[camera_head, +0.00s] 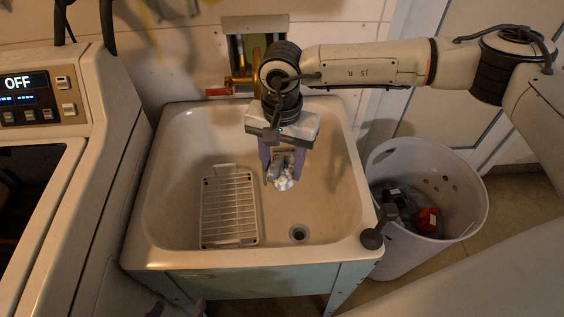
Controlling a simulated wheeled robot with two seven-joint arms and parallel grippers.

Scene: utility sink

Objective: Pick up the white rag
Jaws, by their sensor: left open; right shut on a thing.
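The white rag (283,183) is a small crumpled bundle in the head view, over the sink basin. My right gripper (283,167) comes down from above with its purple fingers around the rag and is shut on it. The fingers hide part of the rag. I cannot tell whether the rag's underside touches the basin. My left gripper (177,309) shows only as purple fingertips at the bottom edge, in front of the sink. It is open, apart from the rag.
The sink (180,135) holds a white wire rack (229,207) at left and a drain (299,234) at front. A brass faucet with a red handle (219,92) is behind. A white laundry basket (460,195) stands right, a machine (90,150) left.

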